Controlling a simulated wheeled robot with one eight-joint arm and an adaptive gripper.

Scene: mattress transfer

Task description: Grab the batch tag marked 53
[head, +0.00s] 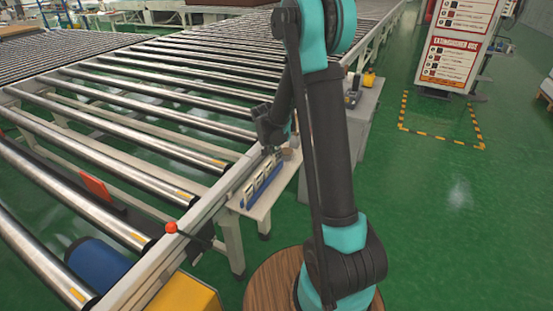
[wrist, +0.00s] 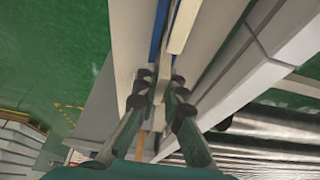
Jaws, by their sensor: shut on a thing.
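A blue rack (head: 258,190) with several pale tags (head: 261,181) stands on a narrow light shelf (head: 262,205) beside the roller conveyor. The numbers on the tags are too small to read in the head view. My gripper (head: 271,149) is low at the far end of the rack. In the wrist view my gripper (wrist: 160,96) is shut on a thin pale tag (wrist: 163,70), seen edge-on. The number on this tag is not visible. Another pale tag (wrist: 183,25) and a blue strip of the rack (wrist: 158,30) lie just ahead of the fingers.
The roller conveyor (head: 150,93) and its side rail run along the left of the shelf. A small brownish round item (head: 287,153) is close to the gripper on the shelf. A red knob (head: 171,227) sticks up near the front rail. Green floor (head: 440,210) is open to the right.

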